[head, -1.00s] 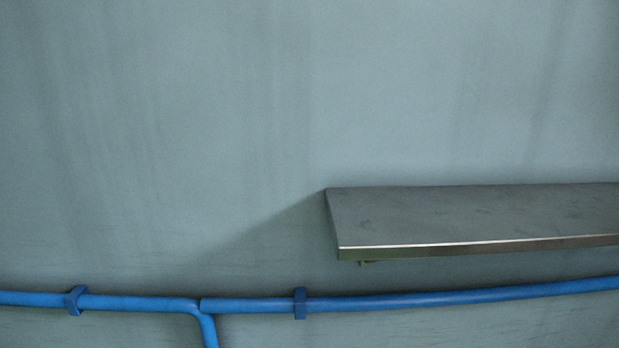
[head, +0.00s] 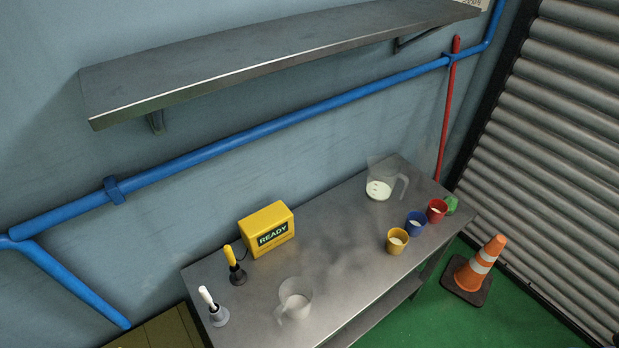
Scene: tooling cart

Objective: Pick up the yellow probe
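The yellow probe (head: 230,256) stands upright in a dark holder (head: 238,275) toward the left end of a metal table (head: 335,285). It is just left of a yellow box (head: 267,228) whose display reads READY, and a dark cable seems to run between them. A white probe-like stick (head: 206,295) stands in a grey holder (head: 219,316) nearer the table's left corner. Neither of my grippers is in the head view.
A clear jug (head: 294,300) stands near the front edge; another jug (head: 381,182) holds pale liquid at the back. Yellow (head: 397,242), blue (head: 415,224) and red (head: 437,211) cups stand right. A shelf (head: 270,60) overhangs behind. An orange cone (head: 483,263) stands on the green floor.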

